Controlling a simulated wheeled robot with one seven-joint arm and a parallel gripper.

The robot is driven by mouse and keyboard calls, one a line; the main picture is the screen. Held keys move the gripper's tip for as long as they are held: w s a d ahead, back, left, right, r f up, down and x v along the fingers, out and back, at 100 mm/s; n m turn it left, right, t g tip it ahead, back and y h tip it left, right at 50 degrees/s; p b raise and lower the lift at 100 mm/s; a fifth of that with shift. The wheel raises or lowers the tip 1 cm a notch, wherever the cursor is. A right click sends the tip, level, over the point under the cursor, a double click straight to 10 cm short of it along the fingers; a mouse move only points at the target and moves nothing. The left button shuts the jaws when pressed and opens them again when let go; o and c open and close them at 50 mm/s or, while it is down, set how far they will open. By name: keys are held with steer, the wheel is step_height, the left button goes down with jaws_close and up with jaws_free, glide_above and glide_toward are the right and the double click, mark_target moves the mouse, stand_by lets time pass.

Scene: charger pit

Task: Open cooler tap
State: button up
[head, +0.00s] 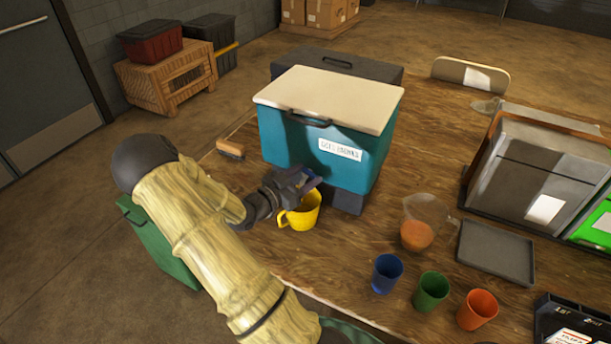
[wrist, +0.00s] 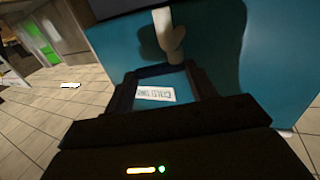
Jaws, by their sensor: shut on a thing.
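The teal cooler (head: 300,145) with a cream lid stands on a dark stand on the wooden table. My gripper (head: 308,181) is at the lower front of the cooler, shut at the place of its tap. In the head view the gripper hides the tap. In the wrist view a pale, rounded tap-like piece (wrist: 168,32) stands against the teal cooler wall (wrist: 120,45), just beyond my gripper (wrist: 163,70). A yellow mug (head: 299,213) stands upright on the table just below the gripper, its handle to the left. Whether liquid flows cannot be seen.
A brush (head: 230,149) lies left of the cooler. A pitcher (head: 417,234) with orange liquid, a dark tray (head: 496,253), and blue (head: 387,274), green (head: 430,291) and orange (head: 477,309) cups stand to the right. A green bin (head: 160,240) is beside the table.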

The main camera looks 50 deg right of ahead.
mark_target(310, 175)
steer(key=m+g, duration=0.1)
steer(key=g, duration=0.1)
steer(key=w+m+g+y, duration=0.1)
steer(key=m+g, duration=0.1)
steer(key=shift+a+g, duration=0.2)
steer(key=shift+g, duration=0.1)
steer(key=m+g+y, duration=0.1)
steer(key=g, duration=0.1)
steer(key=m+g+y+b, duration=0.1)
steer(key=m+g, duration=0.1)
steer(key=g, duration=0.1)
steer(key=shift+w+a+f+m+y, duration=0.1)
steer(key=shift+w+m+y, duration=0.2)
steer(key=shift+w, duration=0.1)
steer(key=m+g+y+b, duration=0.1)
steer(key=g+y, duration=0.1)
steer(key=w+m+g+y+b, duration=0.1)
steer(key=m, duration=0.1)
steer(key=shift+g+y, duration=0.4)
steer(key=shift+w+m+g+y+b, duration=0.25)
steer(key=shift+m+g+y+b, duration=0.45)
steer(key=shift+m+y, duration=0.6)
steer(key=shift+r, duration=0.25)
steer(key=o, duration=1)
steer(key=shift+f, duration=0.1)
